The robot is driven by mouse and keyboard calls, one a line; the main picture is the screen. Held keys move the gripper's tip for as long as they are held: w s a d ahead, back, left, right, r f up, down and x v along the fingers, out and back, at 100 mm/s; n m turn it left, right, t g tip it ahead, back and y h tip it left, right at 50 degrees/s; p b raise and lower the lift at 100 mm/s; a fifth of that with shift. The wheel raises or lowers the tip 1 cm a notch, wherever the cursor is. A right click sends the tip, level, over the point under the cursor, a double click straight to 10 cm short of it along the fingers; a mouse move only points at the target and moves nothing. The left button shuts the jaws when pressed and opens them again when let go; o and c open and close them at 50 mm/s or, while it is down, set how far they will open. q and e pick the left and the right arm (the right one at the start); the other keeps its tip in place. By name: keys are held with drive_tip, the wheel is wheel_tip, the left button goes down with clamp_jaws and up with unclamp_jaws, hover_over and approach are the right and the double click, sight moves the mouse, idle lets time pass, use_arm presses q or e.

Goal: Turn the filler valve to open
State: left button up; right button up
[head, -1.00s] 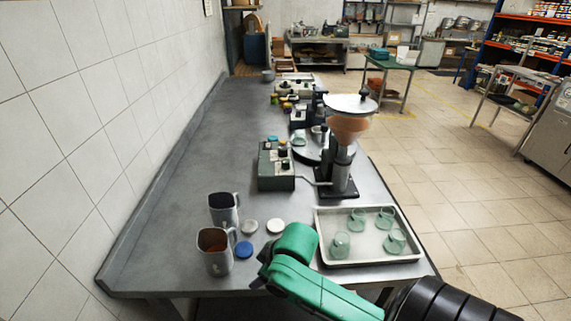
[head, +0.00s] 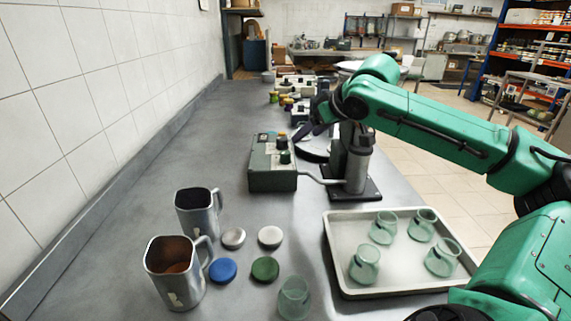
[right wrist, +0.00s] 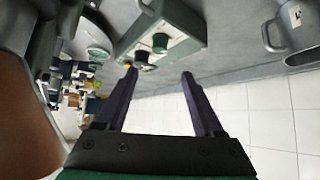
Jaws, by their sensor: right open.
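The filler (head: 357,160) stands on a dark base plate at the right of the bench. My right arm covers its hopper in the head view. A brown curved surface, probably the hopper (right wrist: 25,120), fills the left edge of the right wrist view. I cannot make out the valve handle. My right gripper (head: 306,132) is beside the filler column, on its left, over the bench. In the right wrist view its two dark fingers (right wrist: 158,74) are apart with nothing between them. My left gripper is not in view.
A green control box (head: 272,178) with knobs sits left of the filler and also shows in the right wrist view (right wrist: 185,30). In front are metal jugs (head: 175,270), several lids (head: 265,269), a glass jar (head: 294,298) and a tray (head: 345,283) holding several jars. The bench's left side is clear.

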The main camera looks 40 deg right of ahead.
sight(286, 152)
drive_tip(key=p+x, duration=0.4)
drive_tip(key=x, duration=0.9)
drive_tip(key=shift+w, duration=0.15)
drive_tip(key=shift+w+f, duration=0.25)
drive_tip(key=shift+f, duration=0.15)
drive_tip(key=shift+r, duration=0.1)
clamp_jaws()
